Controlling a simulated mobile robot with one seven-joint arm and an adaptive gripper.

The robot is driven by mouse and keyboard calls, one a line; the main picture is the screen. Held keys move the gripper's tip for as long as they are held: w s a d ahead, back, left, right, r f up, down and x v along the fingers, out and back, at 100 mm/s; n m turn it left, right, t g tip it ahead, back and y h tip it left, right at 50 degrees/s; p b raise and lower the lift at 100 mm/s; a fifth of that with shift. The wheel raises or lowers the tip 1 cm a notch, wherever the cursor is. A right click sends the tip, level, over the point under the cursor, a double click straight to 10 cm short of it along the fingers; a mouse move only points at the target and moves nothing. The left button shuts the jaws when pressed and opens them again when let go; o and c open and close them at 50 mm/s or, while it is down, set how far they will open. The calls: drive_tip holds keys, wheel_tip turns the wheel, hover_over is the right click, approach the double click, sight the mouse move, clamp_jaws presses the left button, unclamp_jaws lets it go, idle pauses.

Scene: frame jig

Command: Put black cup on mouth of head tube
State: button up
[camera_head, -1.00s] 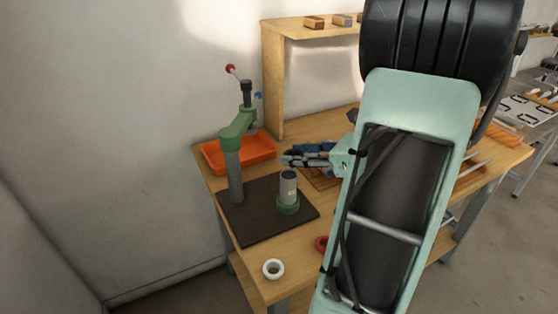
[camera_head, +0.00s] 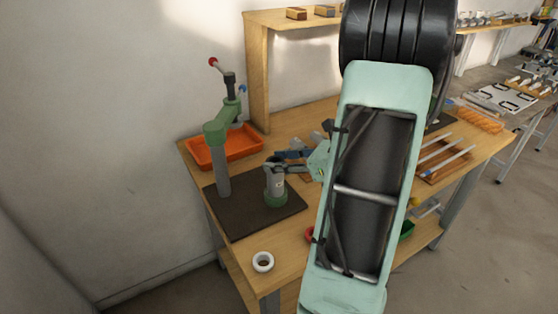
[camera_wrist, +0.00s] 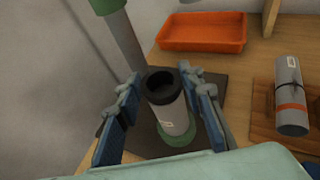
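The grey head tube (camera_wrist: 172,117) stands upright in a green base (camera_wrist: 180,138) on the dark plate. A black ring-shaped cup (camera_wrist: 163,85) sits at the tube's mouth in the wrist view; whether it is fully seated I cannot tell. My gripper (camera_wrist: 161,80) is open, with one finger on each side of the cup and tube and small gaps visible.
A green and grey press (camera_head: 220,150) stands on the dark plate (camera_head: 235,219) left of the tube. An orange tray (camera_head: 190,157) is behind it. A white ring (camera_head: 263,261) lies near the front edge. A grey cylinder (camera_wrist: 290,90) lies on a wooden holder to the right.

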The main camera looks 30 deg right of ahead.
drive_tip(key=o, duration=0.5)
drive_tip(key=shift+c, duration=0.2)
drive_tip(key=shift+r, duration=0.15)
drive_tip(key=v, duration=1.2)
